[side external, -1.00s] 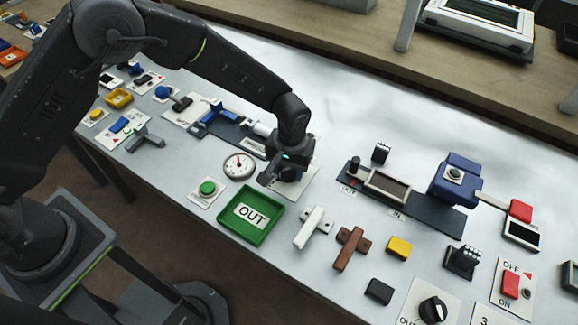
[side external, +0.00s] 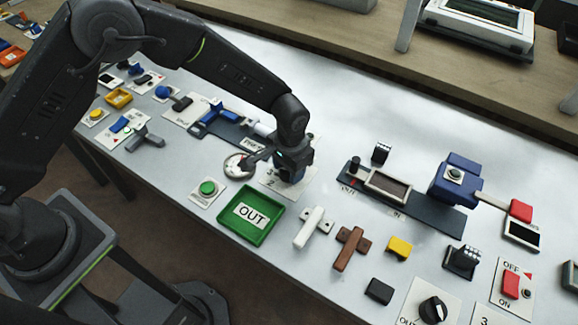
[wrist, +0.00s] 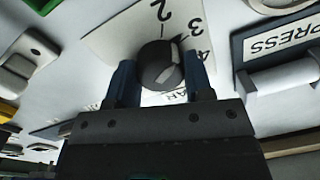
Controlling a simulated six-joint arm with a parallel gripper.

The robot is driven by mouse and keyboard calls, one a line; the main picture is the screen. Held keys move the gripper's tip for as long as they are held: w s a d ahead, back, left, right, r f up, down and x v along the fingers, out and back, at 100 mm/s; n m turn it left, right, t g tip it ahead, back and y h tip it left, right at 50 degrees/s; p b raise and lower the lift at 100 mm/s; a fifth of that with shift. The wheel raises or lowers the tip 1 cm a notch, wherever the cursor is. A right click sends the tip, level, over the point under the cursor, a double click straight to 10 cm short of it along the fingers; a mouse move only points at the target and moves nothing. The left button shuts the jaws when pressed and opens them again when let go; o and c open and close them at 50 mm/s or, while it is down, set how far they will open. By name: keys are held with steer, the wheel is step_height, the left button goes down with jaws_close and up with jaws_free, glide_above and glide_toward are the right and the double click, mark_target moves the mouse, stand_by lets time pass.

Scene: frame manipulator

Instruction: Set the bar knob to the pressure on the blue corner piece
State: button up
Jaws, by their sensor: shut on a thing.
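In the wrist view, the round dark knob (wrist: 158,64) with pale marks on its top sits between the two blue fingers of my gripper (wrist: 161,80). My gripper is shut on it. The knob stands on a white plate (wrist: 112,38) with the numbers 2, 3 and 4; other print is partly hidden. In the side view, my gripper (side external: 287,178) is over this plate (side external: 270,181) and hides the knob. A blue angled piece (side external: 210,117) lies on a dark fixture to the left, behind; I cannot read a pressure on it.
A round gauge (side external: 233,168) is partly covered by my gripper. A green OUT tray (side external: 274,219) and a green button (side external: 208,187) are in front. A PRESS label (wrist: 276,45) and a white cylinder (wrist: 285,80) are close by.

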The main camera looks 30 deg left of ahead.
steer(key=shift+m, duration=1)
steer(key=o, duration=0.9)
steer(key=shift+o, duration=0.2)
step_height(320, 180, up, 14)
steer(key=shift+s+d, duration=0.15)
steer(key=shift+d, duration=0.1)
